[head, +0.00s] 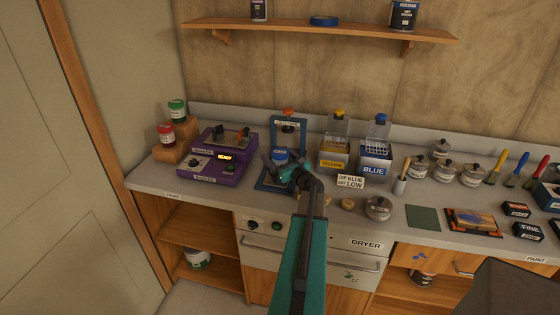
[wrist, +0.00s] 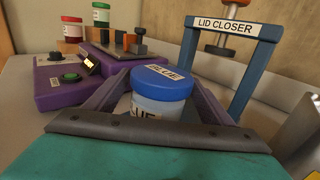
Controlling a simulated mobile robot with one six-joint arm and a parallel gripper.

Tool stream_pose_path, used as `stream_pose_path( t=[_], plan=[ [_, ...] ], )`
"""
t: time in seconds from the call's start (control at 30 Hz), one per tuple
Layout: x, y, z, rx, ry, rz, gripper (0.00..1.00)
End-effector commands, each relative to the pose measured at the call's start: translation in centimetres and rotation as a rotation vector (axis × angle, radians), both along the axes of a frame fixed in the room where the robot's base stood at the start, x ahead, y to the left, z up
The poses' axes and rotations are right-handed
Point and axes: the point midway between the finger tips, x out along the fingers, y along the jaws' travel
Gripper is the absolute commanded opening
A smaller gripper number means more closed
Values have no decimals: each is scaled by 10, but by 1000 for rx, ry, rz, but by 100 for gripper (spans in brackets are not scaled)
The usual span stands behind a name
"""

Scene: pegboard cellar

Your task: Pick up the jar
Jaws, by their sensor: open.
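The jar (wrist: 162,102) is pale with a blue lid and a label reading BLUE. It stands upright between my gripper's two spread fingers in the wrist view, and its lower part is hidden behind the gripper body. My gripper (wrist: 160,82) is open, with a finger on either side of the jar; I cannot tell whether either touches it. In the head view my gripper (head: 283,161) reaches over the counter, and the jar (head: 279,154) shows just beyond it at the blue lid closer frame (head: 303,133).
A purple machine with a READY display (head: 225,157) stands to the left, with red and green jars on a wooden stand (head: 181,140). Yellow and BLUE boxes (head: 374,160) stand right of the frame. A sign (head: 350,182) and a round metal pot (head: 378,208) are near the counter's front.

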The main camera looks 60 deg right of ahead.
Motion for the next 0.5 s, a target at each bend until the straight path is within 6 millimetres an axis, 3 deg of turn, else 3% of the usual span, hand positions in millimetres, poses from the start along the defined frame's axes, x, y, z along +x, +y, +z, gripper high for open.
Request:
stream_pose_path(
  t=[0.17,0.5],
  plan=[
    [10,-5,0,-1,0,1,76],
    [11,-4,-1,-1,0,1,76]
  ],
)
